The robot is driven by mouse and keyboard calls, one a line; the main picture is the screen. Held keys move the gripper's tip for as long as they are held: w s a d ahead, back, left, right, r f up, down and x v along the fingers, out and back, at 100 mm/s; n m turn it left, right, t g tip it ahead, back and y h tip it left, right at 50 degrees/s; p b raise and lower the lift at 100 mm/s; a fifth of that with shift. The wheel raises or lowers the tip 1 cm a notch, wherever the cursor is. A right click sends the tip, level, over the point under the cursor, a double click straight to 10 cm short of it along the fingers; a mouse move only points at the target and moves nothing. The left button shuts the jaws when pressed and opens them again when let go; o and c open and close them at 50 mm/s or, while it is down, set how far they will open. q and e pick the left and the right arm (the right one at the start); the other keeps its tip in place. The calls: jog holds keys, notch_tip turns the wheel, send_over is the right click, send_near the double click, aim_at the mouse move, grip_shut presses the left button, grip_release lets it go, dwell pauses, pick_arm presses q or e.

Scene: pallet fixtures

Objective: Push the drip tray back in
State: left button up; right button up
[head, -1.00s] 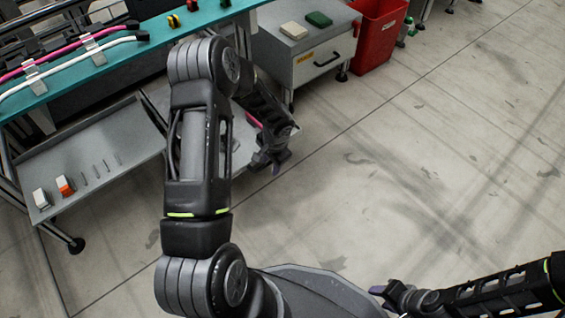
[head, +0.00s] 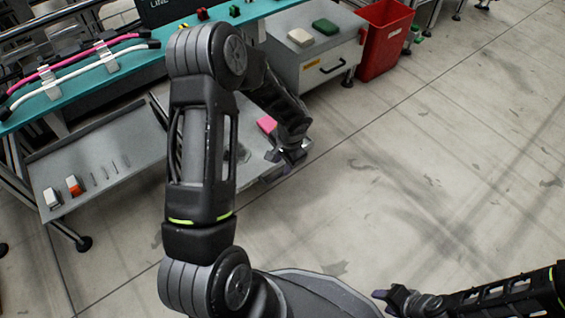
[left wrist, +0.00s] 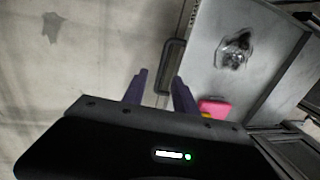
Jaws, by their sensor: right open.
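The grey drip tray (left wrist: 222,75) is in the left wrist view, with a dark handle (left wrist: 172,67) along its left edge. A wet-looking dark patch and a pink block (left wrist: 214,108) are on it. In the head view the tray (head: 244,172) sticks out low beside the bench, partly hidden by my left arm. My left gripper (left wrist: 160,92) is open and empty, its fingertips near the lower end of the handle; contact cannot be told. It also shows in the head view (head: 292,160) above the tray's outer end. My right gripper (head: 387,296) is open and empty over the floor.
A grey lower shelf (head: 115,135) at left carries small white and orange items. A teal bench (head: 125,70) holds pink and white hoses. A grey cabinet (head: 328,62) and red bin (head: 385,40) stand behind. The floor to the right is clear.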

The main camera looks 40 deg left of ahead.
aim_at(276, 176)
pick_arm(q)
jog(key=shift+s+a+r+b, duration=0.2)
jog(key=shift+s+a+b, duration=0.2)
jog(key=shift+s+b, duration=0.1)
jog(key=shift+f, duration=0.15)
jog(key=f+b, duration=0.1)
jog(key=f, duration=0.1)
jog(key=a+f+b, duration=0.1)
jog(key=f, duration=0.2)
jog(key=f+b, duration=0.1)
jog(key=f, duration=0.1)
jog(key=shift+w+a+f+b, duration=0.2)
jog(key=shift+w+b, duration=0.05)
jog(key=shift+b, duration=0.05)
grip_shut()
dwell(1.2)
